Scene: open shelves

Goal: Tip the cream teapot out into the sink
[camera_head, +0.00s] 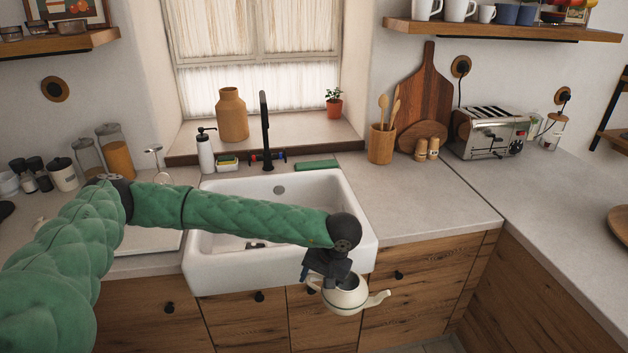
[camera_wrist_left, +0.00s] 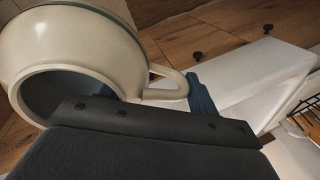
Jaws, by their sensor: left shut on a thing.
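The cream teapot (camera_head: 345,297) hangs in front of the sink's front right corner in the head view, its spout pointing right and its open top showing. My left gripper (camera_head: 325,280) is shut on its handle, which also shows in the left wrist view (camera_wrist_left: 167,92) between the dark fingers (camera_wrist_left: 185,110). The teapot body (camera_wrist_left: 75,45) fills the upper left there. The white sink (camera_head: 205,275) is set into the counter, and my left arm crosses over its basin. Part of the basin is hidden by the arm. My right gripper is not in view.
A black faucet (camera_head: 265,130) stands behind the sink, with a white soap bottle (camera_head: 205,150) to its left. A utensil crock (camera_head: 381,144) and a toaster (camera_head: 490,132) stand on the right counter. The counter (camera_head: 430,200) right of the sink is clear.

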